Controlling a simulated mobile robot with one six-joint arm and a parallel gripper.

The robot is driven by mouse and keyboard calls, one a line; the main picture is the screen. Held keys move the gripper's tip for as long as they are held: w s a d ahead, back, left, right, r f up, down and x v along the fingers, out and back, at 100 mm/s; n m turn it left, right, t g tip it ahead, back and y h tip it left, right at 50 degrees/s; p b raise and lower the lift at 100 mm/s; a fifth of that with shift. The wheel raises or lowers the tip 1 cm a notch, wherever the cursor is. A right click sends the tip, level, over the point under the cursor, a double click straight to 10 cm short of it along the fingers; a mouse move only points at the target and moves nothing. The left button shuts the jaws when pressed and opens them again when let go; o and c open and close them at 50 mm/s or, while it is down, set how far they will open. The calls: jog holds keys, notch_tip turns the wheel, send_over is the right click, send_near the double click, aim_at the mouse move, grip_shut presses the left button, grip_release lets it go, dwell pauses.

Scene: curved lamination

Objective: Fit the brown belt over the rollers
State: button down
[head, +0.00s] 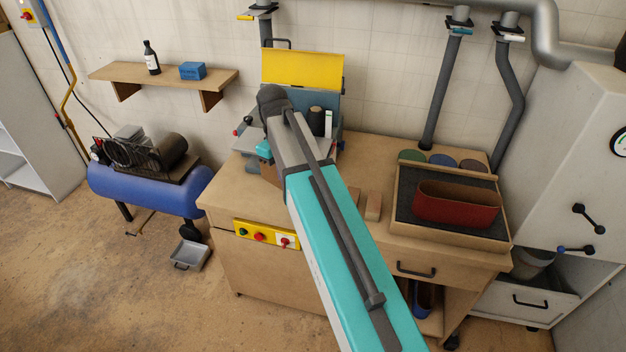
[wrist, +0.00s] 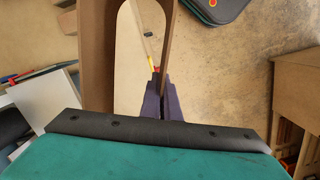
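In the wrist view the brown belt (wrist: 97,45) is an open loop with its walls standing on edge. The dark fingers of my gripper (wrist: 163,88) are closed on its right-hand wall. In the head view my arm hides the gripper and most of the belt; a small brown patch (head: 271,173) beside the arm may be part of it. The machine on the bench has its yellow cover (head: 301,70) raised. One black upright roller (head: 316,121) shows right of my arm. Any other roller is hidden behind the arm.
A tray (head: 402,205) with a red belt (head: 455,204) stands on the right of the bench, with several coloured discs behind it. A wooden block (head: 373,206) lies left of the tray. A yellow button panel (head: 265,234) is on the bench front. Grey pipes rise behind.

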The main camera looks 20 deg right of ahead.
aim_at(277, 185)
jog(key=a, duration=0.1)
jog(key=w+a, duration=0.1)
jog(key=a, duration=0.1)
jog(key=shift+w+f, duration=0.2)
jog(key=shift+f, duration=0.1)
jog(key=shift+s+d+f+b, duration=0.1)
jog(key=shift+f+b, duration=0.4)
jog(key=shift+b, duration=0.1)
jog(key=shift+f+b, duration=0.45)
jog(key=shift+b, duration=0.05)
